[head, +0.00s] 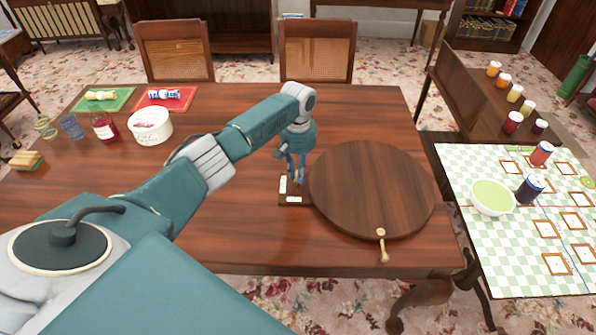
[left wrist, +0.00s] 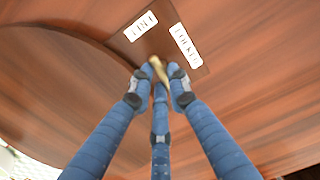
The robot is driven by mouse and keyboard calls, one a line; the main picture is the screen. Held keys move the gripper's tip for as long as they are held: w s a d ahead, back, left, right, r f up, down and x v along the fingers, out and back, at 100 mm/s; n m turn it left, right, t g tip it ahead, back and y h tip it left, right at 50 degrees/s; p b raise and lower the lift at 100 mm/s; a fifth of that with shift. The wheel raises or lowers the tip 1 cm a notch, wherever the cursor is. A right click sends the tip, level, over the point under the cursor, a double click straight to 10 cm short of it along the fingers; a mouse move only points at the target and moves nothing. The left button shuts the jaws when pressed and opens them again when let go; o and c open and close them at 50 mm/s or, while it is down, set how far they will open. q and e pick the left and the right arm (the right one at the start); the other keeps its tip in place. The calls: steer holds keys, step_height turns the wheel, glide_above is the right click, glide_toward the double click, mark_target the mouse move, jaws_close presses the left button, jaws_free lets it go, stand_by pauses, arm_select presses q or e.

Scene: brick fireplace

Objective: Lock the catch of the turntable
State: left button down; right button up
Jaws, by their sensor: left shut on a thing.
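The turntable (head: 372,185) is a round dark wooden disc on the table; its edge also shows in the left wrist view (left wrist: 60,80). Beside its left edge is a small dark catch plate (head: 283,197) with two white labels. One label (left wrist: 185,45) seems to read LOCKED; the other (left wrist: 140,26) is too blurred to read surely. My left gripper (head: 296,178) reaches down at the plate. In the left wrist view its fingers (left wrist: 160,78) are shut around the brass catch (left wrist: 157,68). The fingers hide part of the catch, so I cannot tell which label it points to.
A brass handle (head: 382,246) sits at the turntable's front edge. Far left on the table (head: 240,240) are a white tub (head: 150,126), a red jar (head: 104,128) and green and red mats. A checked side table (head: 480,255) with a bowl (head: 492,197) stands right.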

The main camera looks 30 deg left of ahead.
arm_select(q)
steer(key=m+p, duration=0.1)
steer(key=m, duration=0.3)
steer(key=shift+r+m+p, duration=0.1)
steer(key=shift+m+p, duration=0.25)
steer(key=shift+m, duration=0.05)
steer(key=m, duration=0.5)
steer(key=shift+s+m+p, duration=0.15)
steer(key=shift+m+p, duration=0.15)
steer(key=shift+p, duration=0.1)
steer(key=m, duration=0.3)
steer(key=shift+a+m, duration=0.15)
steer(key=shift+m, duration=1.75)
steer(key=c, duration=1.7)
jaws_free()
steer(key=shift+o, duration=0.2)
steer(key=shift+s, duration=0.1)
